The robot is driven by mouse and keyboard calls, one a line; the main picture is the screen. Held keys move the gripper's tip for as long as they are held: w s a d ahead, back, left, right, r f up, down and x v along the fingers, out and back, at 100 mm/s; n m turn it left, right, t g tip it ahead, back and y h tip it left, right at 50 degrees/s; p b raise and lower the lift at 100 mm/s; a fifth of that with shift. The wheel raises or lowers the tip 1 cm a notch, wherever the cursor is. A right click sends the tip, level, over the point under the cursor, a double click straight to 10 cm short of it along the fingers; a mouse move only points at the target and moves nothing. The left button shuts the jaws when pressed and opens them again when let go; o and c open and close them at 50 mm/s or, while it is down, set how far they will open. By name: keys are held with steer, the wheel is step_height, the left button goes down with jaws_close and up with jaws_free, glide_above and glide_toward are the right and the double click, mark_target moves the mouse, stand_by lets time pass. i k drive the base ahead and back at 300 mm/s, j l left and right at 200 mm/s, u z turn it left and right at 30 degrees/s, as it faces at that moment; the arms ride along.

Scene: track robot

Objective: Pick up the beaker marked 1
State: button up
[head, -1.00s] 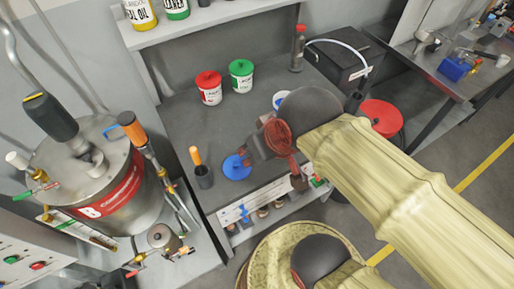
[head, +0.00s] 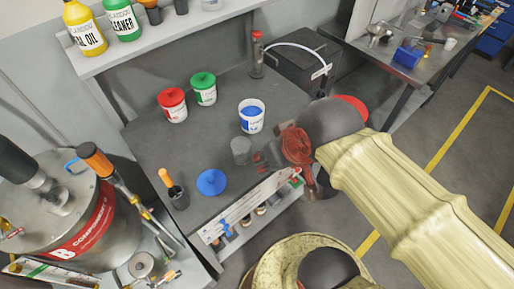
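A small grey, see-through cup (head: 241,151) stands upright on the grey workbench, between the white bucket and the blue lid. It looks like a beaker, but I cannot read any mark on it. My gripper (head: 259,162) is just to the right of the cup, with its dark red fingers pointing left towards it. A narrow gap seems to show between cup and fingers, and nothing is visibly held. The fingers are small and partly hidden by the wrist, so their opening is unclear.
On the workbench (head: 150,140) are a red tub (head: 173,106), a green tub (head: 204,90), a white bucket with blue contents (head: 251,117), a blue lid (head: 211,182) and an orange-handled tool in a dark holder (head: 176,192). A large metal tank (head: 60,205) stands left.

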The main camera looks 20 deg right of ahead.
mark_target(240, 146)
steer(key=j+z, duration=0.4)
steer(key=k+j+z, duration=0.2)
steer(key=z, duration=0.2)
steer(key=k+j+z, duration=0.15)
steer(key=j+z, duration=0.3)
